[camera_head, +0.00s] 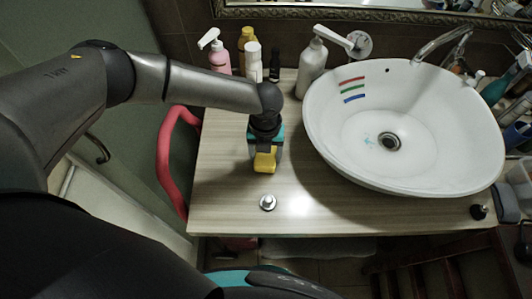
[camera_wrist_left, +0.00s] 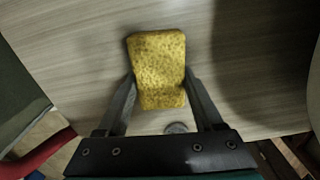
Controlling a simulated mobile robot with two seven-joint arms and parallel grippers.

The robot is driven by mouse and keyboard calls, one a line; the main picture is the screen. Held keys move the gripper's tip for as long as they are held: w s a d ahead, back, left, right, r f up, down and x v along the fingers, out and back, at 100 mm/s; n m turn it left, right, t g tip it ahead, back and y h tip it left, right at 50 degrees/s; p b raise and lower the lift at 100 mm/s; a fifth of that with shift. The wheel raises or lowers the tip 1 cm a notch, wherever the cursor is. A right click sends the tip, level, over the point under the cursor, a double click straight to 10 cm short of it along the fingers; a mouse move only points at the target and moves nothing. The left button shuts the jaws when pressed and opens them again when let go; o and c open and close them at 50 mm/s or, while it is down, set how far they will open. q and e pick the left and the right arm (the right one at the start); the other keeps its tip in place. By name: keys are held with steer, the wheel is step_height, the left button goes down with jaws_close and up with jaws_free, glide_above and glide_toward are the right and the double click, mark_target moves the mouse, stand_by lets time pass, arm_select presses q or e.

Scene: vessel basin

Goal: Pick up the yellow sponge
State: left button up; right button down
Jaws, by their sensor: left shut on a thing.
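The yellow sponge (camera_head: 265,161) is over the left part of the wooden counter, left of the basin. My left gripper (camera_head: 264,152) points down at it from above. In the left wrist view, the sponge (camera_wrist_left: 158,68) is a porous yellow block between the two fingers of my left gripper (camera_wrist_left: 159,82), which touch its sides. The left gripper is shut on the sponge. I cannot tell whether the sponge rests on the counter or is lifted. My right gripper is not in view.
A white vessel basin (camera_head: 350,150) fills the right of the counter (camera_head: 225,195). Several bottles, including a pink pump bottle (camera_head: 219,60) and a white pump bottle (camera_head: 312,68), stand along the back. A small metal knob (camera_head: 267,202) is near the front edge. A red rail (camera_head: 165,150) curves at left.

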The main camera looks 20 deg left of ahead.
mark_target(266, 155)
arm_select(q)
step_height(266, 155, up, 20)
steer(key=p, duration=0.2)
stand_by(0.4)
